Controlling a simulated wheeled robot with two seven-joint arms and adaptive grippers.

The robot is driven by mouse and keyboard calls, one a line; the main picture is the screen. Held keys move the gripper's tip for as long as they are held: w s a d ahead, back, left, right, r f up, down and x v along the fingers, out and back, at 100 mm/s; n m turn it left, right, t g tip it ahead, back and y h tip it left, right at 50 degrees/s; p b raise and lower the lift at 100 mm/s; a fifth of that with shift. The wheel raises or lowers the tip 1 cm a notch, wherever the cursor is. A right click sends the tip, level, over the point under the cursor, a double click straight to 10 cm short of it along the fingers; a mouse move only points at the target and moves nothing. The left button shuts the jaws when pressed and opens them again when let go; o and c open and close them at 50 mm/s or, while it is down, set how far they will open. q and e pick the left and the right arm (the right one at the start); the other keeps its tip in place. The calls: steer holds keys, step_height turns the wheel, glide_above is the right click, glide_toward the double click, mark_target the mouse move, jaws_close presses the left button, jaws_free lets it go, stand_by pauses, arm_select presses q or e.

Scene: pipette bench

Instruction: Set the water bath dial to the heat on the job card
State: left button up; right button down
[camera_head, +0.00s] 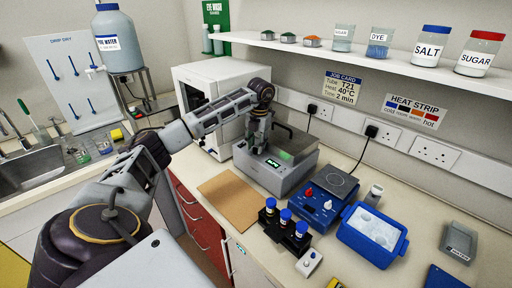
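The job card (343,88) on the back wall reads Tube T21, Heat 40°C, Time 2 min. The water bath (290,182) is a grey box on the bench with a lit green display (272,163) on its front part; the digits are too small to read. My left gripper (256,148) points down at the left of the water bath's top, beside the display. Its fingertips are small and dark, so their opening and any contact cannot be told. The dial is not visible; the gripper may cover it. My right gripper is out of view.
A blue device (322,207) with a red knob stands right of the bath, beside a blue ice tub (352,238). A black rack (270,224) of blue-capped tubes is in front. A white cabinet (186,85) stands behind my arm. A brown board (231,200) lies clear at left.

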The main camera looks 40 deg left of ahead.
arm_select(q)
steer(key=shift+f, duration=0.8)
jaws_close()
steer(key=shift+a+m, duration=0.1)
steer(key=shift+m, duration=0.4)
steer(key=m, duration=0.3)
steer(key=shift+m, duration=0.4)
steer(key=shift+a+r+m+t, duration=0.1)
steer(key=shift+m+t, duration=0.3)
steer(key=shift+m, duration=1.5)
